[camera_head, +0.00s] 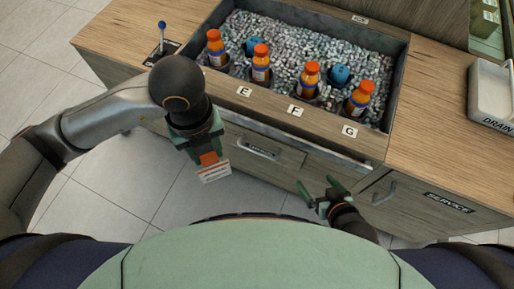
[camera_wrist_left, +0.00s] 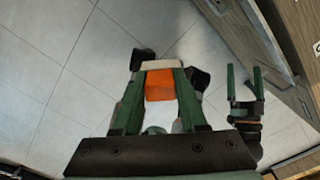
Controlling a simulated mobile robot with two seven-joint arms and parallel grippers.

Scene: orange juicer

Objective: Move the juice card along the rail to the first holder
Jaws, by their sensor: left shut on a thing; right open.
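The juice card (camera_head: 214,172) is a small white label with red print on an orange block. My left gripper (camera_head: 206,152) is shut on the orange part, and the card hangs off the counter's front, above the floor. The left wrist view shows the orange block (camera_wrist_left: 159,86) between the two green fingers. A thin grey rail (camera_head: 300,141) runs along the counter's front edge, to the right of the card and apart from it. My right gripper (camera_head: 324,192) is open and empty in front of the drawers. I cannot tell which part is the first holder.
A bin of grey pebbles (camera_head: 292,37) holds several orange-capped bottles and blue items behind labels E, F and G. A blue-knobbed lever (camera_head: 162,40) stands at left. A white drain tray (camera_head: 492,92) is at right. Drawer handles (camera_head: 262,152) stick out in front.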

